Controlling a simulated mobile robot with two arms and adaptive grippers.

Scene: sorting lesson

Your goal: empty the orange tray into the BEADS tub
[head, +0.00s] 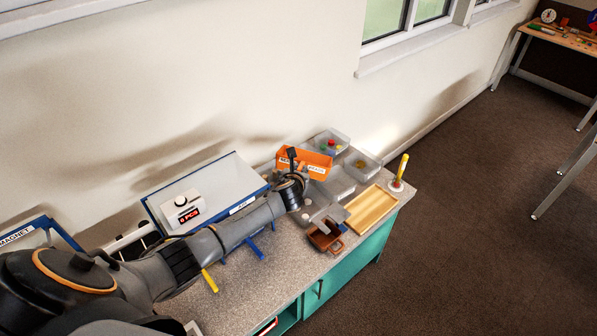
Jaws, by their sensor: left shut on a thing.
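The orange tray (319,161) is near the back wall, above the counter among the clear tubs. My left gripper (292,158) is shut on its near wall, and a dark finger shows against it. White labels with dark print are on the orange wall, too small and partly covered to read fully. The tray's contents cannot be made out. Clear tubs stand around it: one behind (341,138) holds red, green and yellow pieces, one to the right (375,171) holds a few small pieces. I cannot tell which is the BEADS tub. My right gripper is not in view.
A brown box (325,240) stands near the front edge. A white device (181,208) sits on a blue-edged board at left.

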